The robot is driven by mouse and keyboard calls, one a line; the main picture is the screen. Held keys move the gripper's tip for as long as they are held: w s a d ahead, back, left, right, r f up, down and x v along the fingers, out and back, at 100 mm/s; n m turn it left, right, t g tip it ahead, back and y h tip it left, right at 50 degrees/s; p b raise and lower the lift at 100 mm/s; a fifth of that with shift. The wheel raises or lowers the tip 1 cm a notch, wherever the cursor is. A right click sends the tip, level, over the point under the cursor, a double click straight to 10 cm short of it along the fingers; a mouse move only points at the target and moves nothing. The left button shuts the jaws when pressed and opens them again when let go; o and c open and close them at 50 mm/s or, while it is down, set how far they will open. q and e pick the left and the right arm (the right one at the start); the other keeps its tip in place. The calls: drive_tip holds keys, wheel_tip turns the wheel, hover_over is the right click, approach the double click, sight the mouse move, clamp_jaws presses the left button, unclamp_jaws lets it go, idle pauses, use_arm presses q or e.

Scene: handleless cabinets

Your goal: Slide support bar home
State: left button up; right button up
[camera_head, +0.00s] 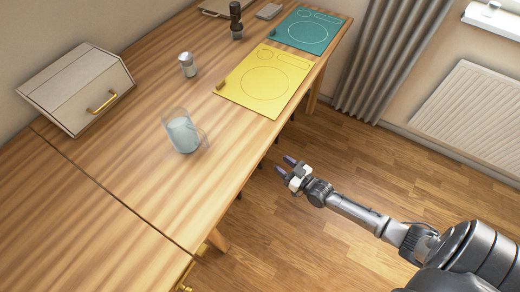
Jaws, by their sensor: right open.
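My right gripper (281,165) is open and empty. It is in front of the long edge of the wooden table (120,165), seen over the floor, with its fingers pointing toward the edge. No support bar can be clearly made out; the space under the tabletop is mostly hidden. Small dark parts show just below the edge near the gripper. My left gripper is not in view.
A glass jug (181,131) stands near the table edge. A yellow mat (264,82), a teal mat (306,31), a shaker (187,65), a dark grinder (236,20) and a slanted box (76,88) with a brass handle are on the table. The floor right of the table is clear.

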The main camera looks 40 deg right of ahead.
drive_tip(key=w+b, duration=0.1)
drive_tip(key=w, duration=0.2)
drive_tip(key=w+a+b, duration=0.1)
drive_tip(key=w, duration=0.3)
drive_tip(key=w+b, duration=0.1)
drive_tip(key=w, duration=0.2)
drive_tip(key=shift+w+a, duration=0.25)
drive_tip(key=shift+w, duration=0.1)
drive_tip(key=shift+w+a, duration=0.1)
drive_tip(key=shift+w, duration=0.3)
drive_tip(key=c, duration=0.7)
clamp_jaws()
